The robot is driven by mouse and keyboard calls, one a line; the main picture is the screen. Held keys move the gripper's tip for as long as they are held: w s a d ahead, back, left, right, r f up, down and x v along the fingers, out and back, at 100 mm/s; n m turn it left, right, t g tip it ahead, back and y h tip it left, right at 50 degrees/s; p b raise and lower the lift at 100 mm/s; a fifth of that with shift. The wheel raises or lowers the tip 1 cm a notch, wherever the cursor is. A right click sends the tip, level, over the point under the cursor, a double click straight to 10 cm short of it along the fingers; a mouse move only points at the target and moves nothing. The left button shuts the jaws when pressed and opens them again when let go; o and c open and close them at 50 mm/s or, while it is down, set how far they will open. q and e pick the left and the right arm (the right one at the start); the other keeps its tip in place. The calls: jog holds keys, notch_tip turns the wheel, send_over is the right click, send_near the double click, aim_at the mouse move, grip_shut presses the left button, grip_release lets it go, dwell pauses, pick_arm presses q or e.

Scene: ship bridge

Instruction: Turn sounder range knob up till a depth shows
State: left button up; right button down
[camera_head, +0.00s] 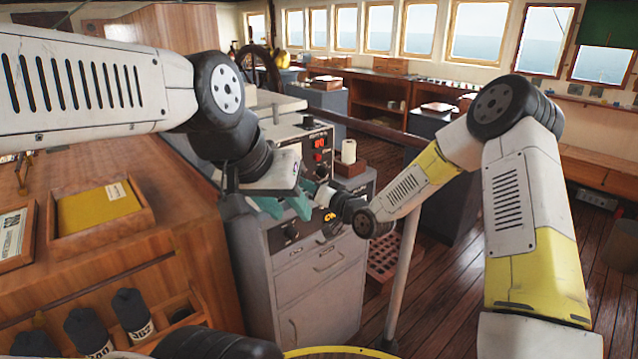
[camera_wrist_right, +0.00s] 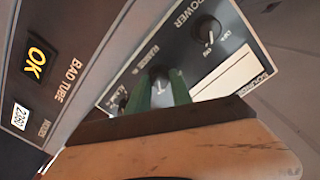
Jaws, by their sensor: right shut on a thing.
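In the right wrist view, a small dark knob (camera_wrist_right: 159,86) sits on a grey panel (camera_wrist_right: 112,82) with the word SOUNDER near one corner. The knob's own label is partly legible and seems to read as a range. My right gripper (camera_wrist_right: 160,76) has its green fingers on either side of this knob, shut on it. No depth reading can be made out. In the head view, my left gripper (camera_head: 284,206) is open, with teal fingers apart, in front of the grey console (camera_head: 315,280).
A neighbouring panel has a yellow OK display (camera_wrist_right: 37,58) marked BAD TUBE. Red digits (camera_head: 319,142) glow on a unit on the console. A wooden tray with a yellow folder (camera_head: 95,212) lies on the left desk. Free floor (camera_head: 440,290) lies right of the console.

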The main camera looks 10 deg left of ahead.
jog(key=shift+m, duration=0.3)
jog(key=c, duration=1.1)
grip_release()
jog(key=shift+c, duration=0.2)
jog(key=v, duration=0.8)
jog(key=shift+w, duration=0.15)
